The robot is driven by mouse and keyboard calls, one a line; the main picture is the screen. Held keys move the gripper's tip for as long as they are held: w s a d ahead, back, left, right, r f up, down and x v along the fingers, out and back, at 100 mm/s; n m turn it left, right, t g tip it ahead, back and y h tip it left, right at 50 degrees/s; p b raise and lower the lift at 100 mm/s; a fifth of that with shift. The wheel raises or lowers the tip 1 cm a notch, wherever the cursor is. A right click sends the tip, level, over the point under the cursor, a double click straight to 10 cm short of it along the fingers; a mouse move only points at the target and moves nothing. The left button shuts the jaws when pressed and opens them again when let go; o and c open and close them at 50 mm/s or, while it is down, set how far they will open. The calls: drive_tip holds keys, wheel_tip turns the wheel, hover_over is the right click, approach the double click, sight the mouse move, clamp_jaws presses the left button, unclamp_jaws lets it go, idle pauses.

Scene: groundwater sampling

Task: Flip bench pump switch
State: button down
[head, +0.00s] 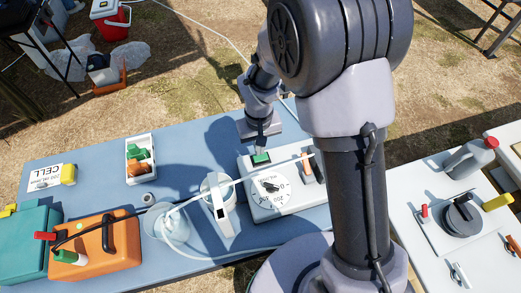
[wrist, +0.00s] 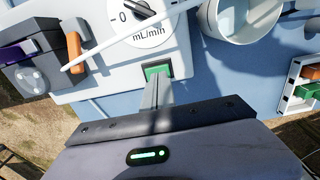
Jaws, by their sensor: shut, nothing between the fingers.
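The bench pump (head: 290,205) is a white box on the blue bench, with a round mL/min dial (head: 270,190) on top. Its green rocker switch (head: 261,158) is set in the face near the far edge; it also shows in the wrist view (wrist: 158,70) in a dark frame. My gripper (head: 261,146) is shut and empty, pointing down at the switch. In the wrist view its fingertips (wrist: 158,84) overlap the near edge of the switch. I cannot tell whether they touch it. The orange lever (wrist: 75,52) is left of the switch there.
A pale tube (wrist: 105,48) crosses the pump's face near the lever. A white beaker (wrist: 238,18) stands beside the pump. A small tray (head: 141,175) with green and orange items and an orange case (head: 95,250) are farther left on the bench.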

sight(260, 159)
wheel_tip(260, 159, up, 9)
drive_tip(key=p, duration=0.2)
drive_tip(key=shift+w+r+p, duration=0.15)
drive_tip(key=shift+w+p, duration=0.05)
drive_tip(key=shift+p, duration=0.15)
drive_tip(key=shift+d, duration=0.1)
